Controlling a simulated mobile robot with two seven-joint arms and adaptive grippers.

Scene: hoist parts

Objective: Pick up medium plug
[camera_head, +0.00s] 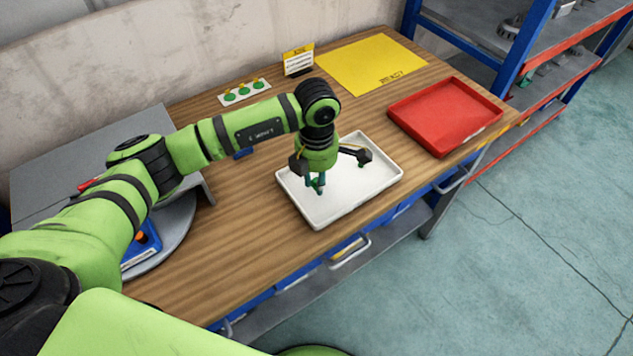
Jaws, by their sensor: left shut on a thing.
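My left gripper (317,183) points down over the white tray (357,200), near its left part. Its fingers are shut on a small dark green piece (318,188), which looks like a plug. The wrist and fingers hide most of it, so its size and whether it touches the tray floor cannot be told. Another small green bit (333,165) shows just right of the wrist, partly hidden. My right gripper is not in view.
A red tray (443,117) stands to the right, a yellow mat (371,62) behind. A white card with green spots (244,91) and a small yellow sign (298,60) are at the back. A blue-framed shelf (523,50) stands at right. The wooden table's front is clear.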

